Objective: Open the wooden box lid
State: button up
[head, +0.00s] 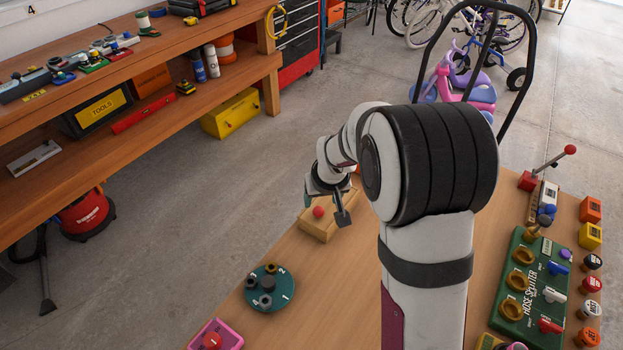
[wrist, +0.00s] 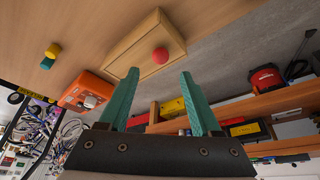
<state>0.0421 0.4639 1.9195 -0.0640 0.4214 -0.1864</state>
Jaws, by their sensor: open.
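The wooden box (head: 325,222) sits near the far left edge of the work table, its lid down. A round red knob (head: 318,211) is on top of the lid. The knob appears apart from both fingers.
A teal round dial (head: 268,288) and a pink box (head: 216,336) stand along the table's left edge. A green hose splitter panel (head: 530,290) and several coloured buttons are at the right. An orange case (wrist: 90,92) is near the box in the wrist view.

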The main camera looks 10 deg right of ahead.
aim_at(319, 209)
jog(key=x, duration=0.7)
jog(key=shift+c, duration=0.2)
grip_shut()
jog(key=shift+s, duration=0.2)
dwell(0.8)
